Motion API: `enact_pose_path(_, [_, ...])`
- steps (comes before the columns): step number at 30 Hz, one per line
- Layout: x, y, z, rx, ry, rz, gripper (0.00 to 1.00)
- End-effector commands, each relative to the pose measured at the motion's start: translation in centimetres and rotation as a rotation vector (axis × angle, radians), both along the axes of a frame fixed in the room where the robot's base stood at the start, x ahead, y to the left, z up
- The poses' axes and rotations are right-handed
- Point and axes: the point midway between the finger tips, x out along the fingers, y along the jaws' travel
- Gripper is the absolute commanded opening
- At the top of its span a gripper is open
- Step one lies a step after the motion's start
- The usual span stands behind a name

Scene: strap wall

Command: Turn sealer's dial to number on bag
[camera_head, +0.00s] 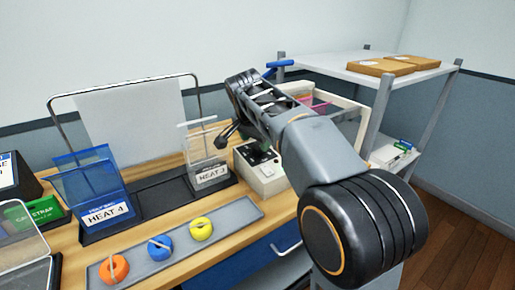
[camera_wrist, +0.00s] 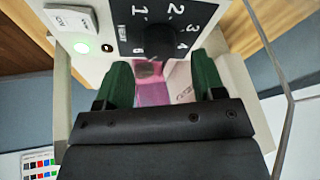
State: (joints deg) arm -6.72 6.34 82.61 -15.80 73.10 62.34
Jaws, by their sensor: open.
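The sealer (camera_head: 260,170) is a cream box with a black panel on the bench, partly hidden by my arm. In the wrist view its dial (camera_wrist: 159,40) is a round black knob, ringed by white numbers including 1, 2, 3 and 4. I cannot tell which number it points to. My gripper (camera_wrist: 162,78) is open, its green fingers apart just below the dial in the picture; contact cannot be told. A blue bag (camera_head: 82,178) stands over a HEAT 4 label (camera_head: 107,215). A clear bag (camera_head: 199,140) stands over a HEAT 3 label (camera_head: 211,173).
A grey tray (camera_head: 232,214) holds orange, blue and yellow rings at the bench front. A metal shelf (camera_head: 345,68) with brown boxes (camera_head: 385,67) stands right.

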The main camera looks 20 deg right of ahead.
Motion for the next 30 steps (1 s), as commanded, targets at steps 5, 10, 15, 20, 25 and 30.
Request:
enact_pose_path(5, [0.7, -0.4, -1.9, -0.001, 0.002, 0.0, 0.63])
enact_pose_path(10, [1.0, -0.6, -2.6, 0.0, 0.0, 0.0, 0.63])
enact_pose_path(15, [1.0, -0.7, -2.8, 0.0, 0.0, 0.001, 0.63])
enact_pose_path(20, [1.0, -0.7, -2.8, 0.0, 0.0, 0.001, 0.63])
enact_pose_path(25, [1.0, -0.7, -2.7, 0.0, 0.0, 0.001, 0.47])
enact_pose_path(30, [1.0, -0.7, -2.7, 0.0, 0.0, 0.001, 0.3])
